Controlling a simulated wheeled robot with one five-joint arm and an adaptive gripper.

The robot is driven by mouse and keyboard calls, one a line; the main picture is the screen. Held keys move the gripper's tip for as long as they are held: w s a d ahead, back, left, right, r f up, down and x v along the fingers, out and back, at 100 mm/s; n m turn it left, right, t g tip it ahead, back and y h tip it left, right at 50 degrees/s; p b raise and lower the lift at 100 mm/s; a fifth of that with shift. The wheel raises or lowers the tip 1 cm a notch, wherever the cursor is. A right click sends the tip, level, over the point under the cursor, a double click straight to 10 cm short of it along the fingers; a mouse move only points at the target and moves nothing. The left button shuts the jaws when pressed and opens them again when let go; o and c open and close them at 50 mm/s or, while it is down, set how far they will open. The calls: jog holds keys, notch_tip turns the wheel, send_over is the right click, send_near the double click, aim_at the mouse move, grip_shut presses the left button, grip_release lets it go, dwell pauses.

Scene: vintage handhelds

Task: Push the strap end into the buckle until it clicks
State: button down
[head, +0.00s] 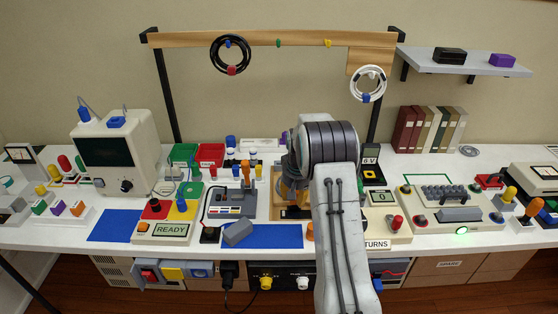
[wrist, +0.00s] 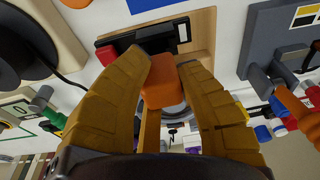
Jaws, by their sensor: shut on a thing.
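In the wrist view the two tan fingers of my gripper (wrist: 164,65) are closed around an orange block (wrist: 158,84), which seems to be the strap end's grip. Just beyond it a black part (wrist: 125,42) with a red end (wrist: 106,54) lies on a light wooden board (wrist: 205,35); it looks like the buckle. A grey rounded piece sits against the black part. I cannot tell whether the strap end touches or enters the buckle. In the head view my arm hides most of this spot; the board's edge (head: 284,212) shows left of it.
A joystick box (head: 231,202) and a grey block (head: 237,233) on a blue mat (head: 276,236) lie left of my arm. A panel with a red knob (head: 396,222) stands close on the right. The READY box (head: 165,230) and a cream monitor (head: 117,155) are farther left.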

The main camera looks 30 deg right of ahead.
aim_at(295, 203)
jog(key=shift+f+b, duration=1.25)
jog(key=shift+f, duration=0.3)
jog(key=c, duration=0.8)
grip_release()
jog(key=shift+c, duration=0.2)
jog(key=c, duration=0.3)
jog(key=shift+r, duration=0.1)
jog(key=shift+r+p, duration=2.45)
jog(key=shift+r, duration=0.95)
